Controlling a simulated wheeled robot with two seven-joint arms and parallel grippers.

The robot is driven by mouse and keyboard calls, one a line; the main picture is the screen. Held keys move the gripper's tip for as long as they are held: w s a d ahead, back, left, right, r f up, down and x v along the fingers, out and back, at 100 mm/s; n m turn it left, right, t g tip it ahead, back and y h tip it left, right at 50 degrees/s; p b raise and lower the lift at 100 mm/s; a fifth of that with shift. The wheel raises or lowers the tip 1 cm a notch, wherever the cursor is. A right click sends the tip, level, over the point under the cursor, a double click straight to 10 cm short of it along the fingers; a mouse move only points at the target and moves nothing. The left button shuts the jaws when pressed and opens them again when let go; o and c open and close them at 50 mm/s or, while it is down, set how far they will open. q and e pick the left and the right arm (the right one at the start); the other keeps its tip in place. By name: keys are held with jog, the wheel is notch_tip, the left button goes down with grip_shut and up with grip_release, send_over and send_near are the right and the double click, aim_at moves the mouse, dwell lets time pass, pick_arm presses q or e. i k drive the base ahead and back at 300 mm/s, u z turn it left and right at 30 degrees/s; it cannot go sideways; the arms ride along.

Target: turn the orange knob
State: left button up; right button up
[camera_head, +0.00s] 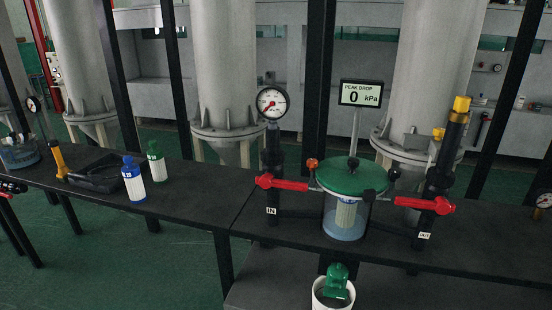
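An orange ball knob (312,163) stands at the left rim of the green round lid (352,175) of a clear filter housing (345,222). Black ball knobs sit at the lid's back and right (394,172). A white cartridge shows inside the housing. A yellow-orange cap (461,104) tops the black outlet pipe marked OUT (437,187) at the right. Red valve handles lie at the left (281,183) and right (424,204) of the housing. I recognise neither of my grippers in the head view.
A gauge (272,102) stands over the inlet pipe. A display (361,93) reads PEAK DROP 0 kPa. Blue-capped (134,179) and green-capped (157,161) bottles stand on the left table beside a black tray (98,174). A white bucket (333,291) with a green item sits below.

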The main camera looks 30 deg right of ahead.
aim_at(312, 164)
jog(key=u, duration=0.8)
jog(key=i, duration=1.1)
jog(key=z, duration=0.95)
